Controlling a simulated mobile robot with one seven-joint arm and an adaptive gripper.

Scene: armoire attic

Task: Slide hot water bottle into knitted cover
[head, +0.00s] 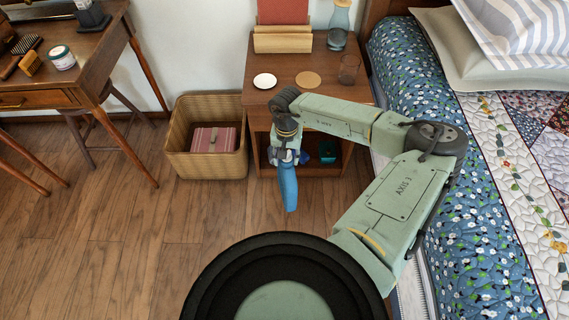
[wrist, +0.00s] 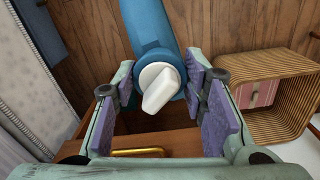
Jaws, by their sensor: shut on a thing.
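The blue hot water bottle (head: 288,188) hangs from my gripper (head: 288,157) in the head view, its body pointing down above the floor. In the wrist view my gripper (wrist: 162,92) is shut on its neck end, with the purple pads on either side. The bottle's white stopper (wrist: 160,84) faces the camera, and its blue body (wrist: 150,25) runs away from it. A pink striped item (head: 213,140) lies in the wicker basket left of the gripper. It also shows in the wrist view (wrist: 257,94). I cannot tell whether it is the knitted cover.
The wicker basket (head: 181,140) stands beside the wooden nightstand (head: 258,95), which holds a letter rack (head: 283,40), coaster, glass and carafe. Dark items sit on its lower shelf. The bed (head: 450,215) bounds the right, and a desk (head: 85,60) stands left. The floor at front left is clear.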

